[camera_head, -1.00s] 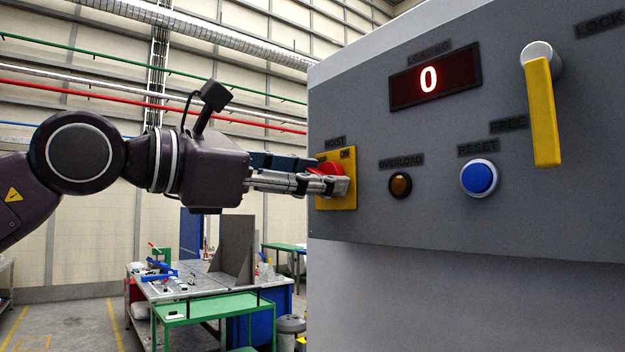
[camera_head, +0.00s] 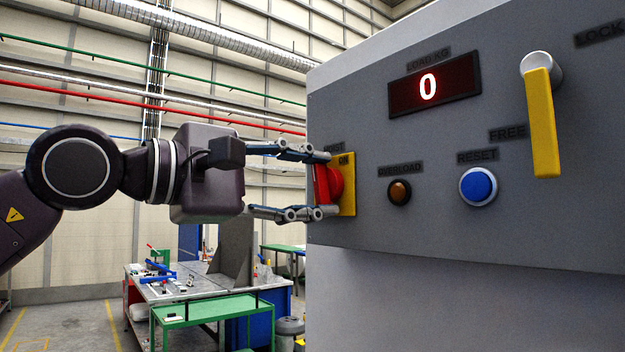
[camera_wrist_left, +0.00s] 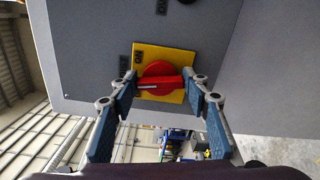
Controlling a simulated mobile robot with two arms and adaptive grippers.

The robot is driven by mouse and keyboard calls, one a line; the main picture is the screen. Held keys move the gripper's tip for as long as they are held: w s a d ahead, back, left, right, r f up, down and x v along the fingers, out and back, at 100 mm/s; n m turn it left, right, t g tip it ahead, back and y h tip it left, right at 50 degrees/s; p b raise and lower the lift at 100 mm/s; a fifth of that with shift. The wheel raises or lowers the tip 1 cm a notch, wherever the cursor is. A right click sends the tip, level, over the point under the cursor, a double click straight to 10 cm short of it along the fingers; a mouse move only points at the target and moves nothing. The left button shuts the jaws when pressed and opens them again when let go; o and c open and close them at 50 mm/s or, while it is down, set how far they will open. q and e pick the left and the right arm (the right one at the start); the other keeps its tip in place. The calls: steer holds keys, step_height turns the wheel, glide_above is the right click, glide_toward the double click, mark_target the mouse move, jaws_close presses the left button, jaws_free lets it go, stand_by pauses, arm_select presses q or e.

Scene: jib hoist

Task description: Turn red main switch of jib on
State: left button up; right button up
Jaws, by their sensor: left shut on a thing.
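The red main switch (camera_head: 334,184) sits on a yellow plate (camera_head: 348,205) at the left end of the grey panel. Its handle stands upright in the head view, and an ON label shows at the plate's upper right. My left gripper (camera_head: 324,183) is at the switch, one finger above and one below, shut on the handle's two ends. In the left wrist view the red switch (camera_wrist_left: 160,83) lies crosswise between the fingertips of the left gripper (camera_wrist_left: 164,86). The fingers partly hide the plate's edges. My right gripper is not in view.
A workbench (camera_head: 190,285) stands well behind, lower left.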

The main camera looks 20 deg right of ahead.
arm_select(q)
steer(key=shift+m, duration=1.1)
steer(key=shift+f, duration=0.1)
steer(key=o, duration=1.2)
steer(key=shift+c, duration=0.2)
steer(key=v, duration=1.2)
